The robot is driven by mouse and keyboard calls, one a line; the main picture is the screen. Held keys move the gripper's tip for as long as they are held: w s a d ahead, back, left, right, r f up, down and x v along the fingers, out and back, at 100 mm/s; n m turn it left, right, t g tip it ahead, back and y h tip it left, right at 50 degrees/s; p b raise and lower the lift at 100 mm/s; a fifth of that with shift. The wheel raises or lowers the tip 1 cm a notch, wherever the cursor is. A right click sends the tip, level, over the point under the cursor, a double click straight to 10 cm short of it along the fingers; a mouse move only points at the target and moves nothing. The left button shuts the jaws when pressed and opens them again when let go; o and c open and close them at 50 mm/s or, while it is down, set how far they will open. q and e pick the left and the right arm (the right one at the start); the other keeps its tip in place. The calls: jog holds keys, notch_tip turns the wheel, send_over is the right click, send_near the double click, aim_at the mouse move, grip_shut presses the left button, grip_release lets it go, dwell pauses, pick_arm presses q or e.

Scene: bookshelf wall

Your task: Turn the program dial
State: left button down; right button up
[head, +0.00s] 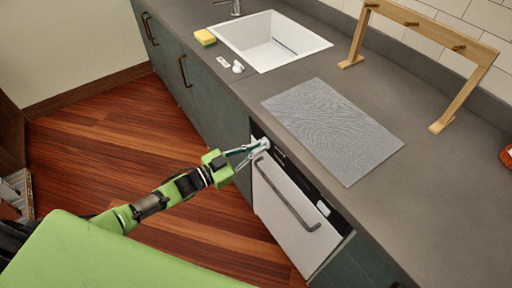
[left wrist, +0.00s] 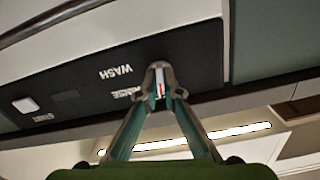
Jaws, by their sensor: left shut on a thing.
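The program dial (head: 265,141) is a small white knob at the left end of the black control panel on the dishwasher (head: 283,205) front. My left gripper (head: 258,147) reaches it from the left, and its fingers are closed around it. In the left wrist view the fingertips (left wrist: 160,76) grip the dial (left wrist: 159,92), which shows a red mark on a white face; the fingers hide much of its rim. My right gripper is not in view.
A white button (head: 323,208) sits at the panel's other end. The door handle (head: 285,196) sticks out below the panel. On the counter above are a grey mat (head: 330,128), a wooden rack (head: 470,75), a sink (head: 270,40) and a sponge (head: 205,37). The wooden floor at left is open.

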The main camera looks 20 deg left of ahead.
pick_arm(q)
jog(key=shift+f+n, duration=0.1)
jog(key=shift+n, duration=1)
jog(key=c, duration=2.2)
grip_release()
jog(key=shift+s+a, duration=0.1)
jog(key=shift+s, duration=0.05)
jog(key=v, duration=1.1)
jog(key=shift+s+a, duration=0.25)
jog(key=shift+s, duration=0.05)
